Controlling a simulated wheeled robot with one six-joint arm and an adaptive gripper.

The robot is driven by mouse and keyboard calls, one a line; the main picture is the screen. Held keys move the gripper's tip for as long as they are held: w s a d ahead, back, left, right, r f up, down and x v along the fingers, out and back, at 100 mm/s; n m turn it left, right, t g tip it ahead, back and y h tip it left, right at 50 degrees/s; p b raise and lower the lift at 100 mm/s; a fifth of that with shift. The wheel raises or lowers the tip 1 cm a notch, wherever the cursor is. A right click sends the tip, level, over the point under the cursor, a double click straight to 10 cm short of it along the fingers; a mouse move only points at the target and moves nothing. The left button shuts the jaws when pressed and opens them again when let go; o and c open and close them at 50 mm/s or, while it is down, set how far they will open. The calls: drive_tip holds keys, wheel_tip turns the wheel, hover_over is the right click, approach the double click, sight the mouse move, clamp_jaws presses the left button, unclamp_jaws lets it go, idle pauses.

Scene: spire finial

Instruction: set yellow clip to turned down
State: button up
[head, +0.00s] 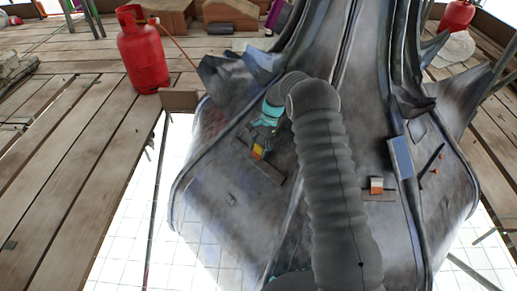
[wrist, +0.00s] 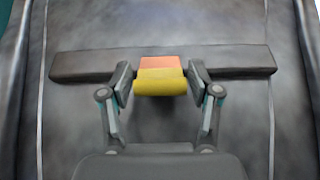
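The yellow clip (wrist: 160,82) sits at the middle of a dark horizontal bar (wrist: 75,63) on a grey metal face. Its front part is yellow, with an orange part (wrist: 160,63) behind it. My gripper (wrist: 160,85) has one finger on each side of the clip, very close to its edges. I cannot tell whether the fingers touch it. In the head view the clip (head: 258,152) shows just below my gripper (head: 262,133), partly beside my arm.
A similar orange and white clip (head: 376,186) sits on the right face of the spire. A blue panel (head: 402,157) is near it. A red gas cylinder (head: 143,50) stands on the wooden planks (head: 75,130) at left.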

drive_tip(key=c, duration=0.7)
drive_tip(key=shift+w+d+f+g+y, duration=0.2)
drive_tip(key=shift+g+y, duration=0.3)
drive_tip(key=shift+y, duration=0.1)
drive_tip(key=o, duration=1.1)
drive_tip(key=shift+o, duration=0.2)
drive_tip(key=shift+r, duration=0.1)
drive_tip(key=v, duration=1.2)
